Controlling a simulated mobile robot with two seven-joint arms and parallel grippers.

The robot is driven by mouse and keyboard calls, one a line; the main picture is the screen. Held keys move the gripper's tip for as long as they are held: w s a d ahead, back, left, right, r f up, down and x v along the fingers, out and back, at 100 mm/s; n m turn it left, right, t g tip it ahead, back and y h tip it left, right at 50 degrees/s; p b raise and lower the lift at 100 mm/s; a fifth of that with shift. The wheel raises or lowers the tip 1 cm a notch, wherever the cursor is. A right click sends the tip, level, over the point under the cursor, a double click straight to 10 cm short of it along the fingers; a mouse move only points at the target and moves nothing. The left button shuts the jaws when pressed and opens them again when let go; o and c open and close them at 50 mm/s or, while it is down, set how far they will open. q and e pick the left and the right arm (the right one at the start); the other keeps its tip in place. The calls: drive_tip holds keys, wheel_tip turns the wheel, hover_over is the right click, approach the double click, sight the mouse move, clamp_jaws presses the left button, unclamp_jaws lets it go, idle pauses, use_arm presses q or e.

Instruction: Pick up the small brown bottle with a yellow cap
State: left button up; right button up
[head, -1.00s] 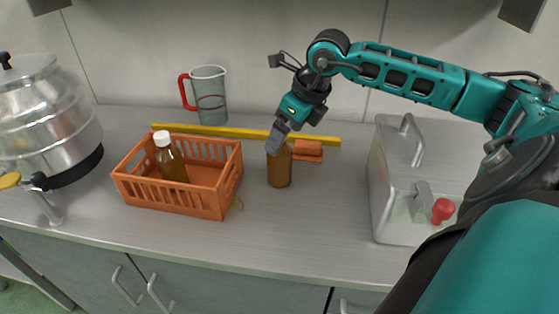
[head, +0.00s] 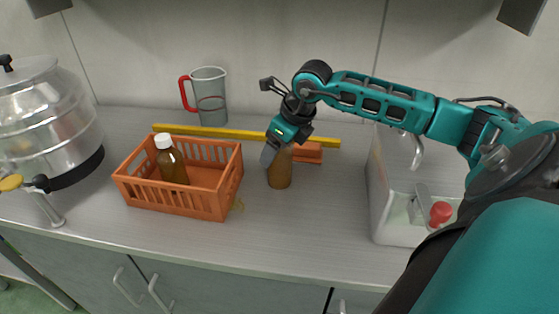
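A small brown bottle (head: 279,177) stands upright on the grey counter, right of the orange crate. Its top is hidden behind my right gripper, so I cannot see its cap colour. My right gripper (head: 269,155) reaches in from the right and overlaps the bottle's upper left side in the view. I cannot tell whether it touches the bottle or how far apart its fingers are. A second brown bottle (head: 172,165), with a white cap, stands inside the orange crate (head: 175,200). My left gripper is not in view.
A yellow bar (head: 215,131) lies along the back, with orange blocks (head: 308,153) behind the bottle. A clear jug with a red handle (head: 210,97) stands at the back. The counter front is clear.

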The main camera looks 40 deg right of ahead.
drive_tip(key=c, duration=0.9)
drive_tip(key=shift+r, duration=0.1)
drive_tip(key=shift+c, duration=0.6)
